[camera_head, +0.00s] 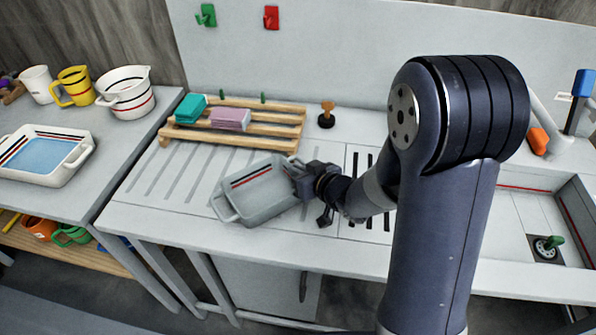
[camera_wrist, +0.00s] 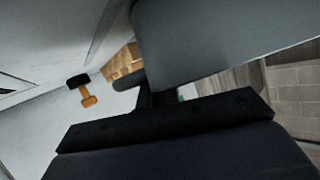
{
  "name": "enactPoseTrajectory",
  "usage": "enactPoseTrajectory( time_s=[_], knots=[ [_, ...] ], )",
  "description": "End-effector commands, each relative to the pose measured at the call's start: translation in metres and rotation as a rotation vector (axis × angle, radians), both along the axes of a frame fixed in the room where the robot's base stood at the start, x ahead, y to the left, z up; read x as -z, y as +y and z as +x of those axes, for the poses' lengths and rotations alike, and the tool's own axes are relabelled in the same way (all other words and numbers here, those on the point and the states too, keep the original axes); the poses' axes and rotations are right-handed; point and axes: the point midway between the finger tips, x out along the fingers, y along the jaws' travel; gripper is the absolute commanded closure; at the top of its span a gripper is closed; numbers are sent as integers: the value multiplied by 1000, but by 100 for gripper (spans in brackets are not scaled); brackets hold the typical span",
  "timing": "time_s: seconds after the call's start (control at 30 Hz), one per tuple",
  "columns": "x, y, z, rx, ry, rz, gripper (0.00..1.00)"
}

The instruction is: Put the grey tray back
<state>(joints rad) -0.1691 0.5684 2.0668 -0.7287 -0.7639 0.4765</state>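The grey tray (camera_head: 262,206) is over the ribbed drainboard part of the counter, turned at an angle, with red and dark stripes on its inner wall. My gripper (camera_head: 303,182) is at the tray's right end and appears shut on the handle there. In the wrist view the tray's grey side (camera_wrist: 230,40) fills the upper right, right against my gripper (camera_wrist: 155,98). The fingertips are mostly hidden by the tray and the gripper body. I cannot tell how far the tray's underside is above the counter.
A wooden rack (camera_head: 255,128) with teal and pink blocks stands behind the tray. An orange-brown stopper (camera_head: 326,115) stands right of it. The left table holds a white tray with blue inside (camera_head: 40,155), a striped pot (camera_head: 127,95) and mugs. A sink (camera_head: 520,215) is at right.

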Motion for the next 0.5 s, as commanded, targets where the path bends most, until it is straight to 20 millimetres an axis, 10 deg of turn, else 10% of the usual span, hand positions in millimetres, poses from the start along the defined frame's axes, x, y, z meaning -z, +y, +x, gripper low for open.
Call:
enactPoseTrajectory(
  time_s=[0.23,0.5],
  knots=[
    [4,0,0,0,-1,1,100],
    [3,0,0,0,0,0,75]
  ],
)
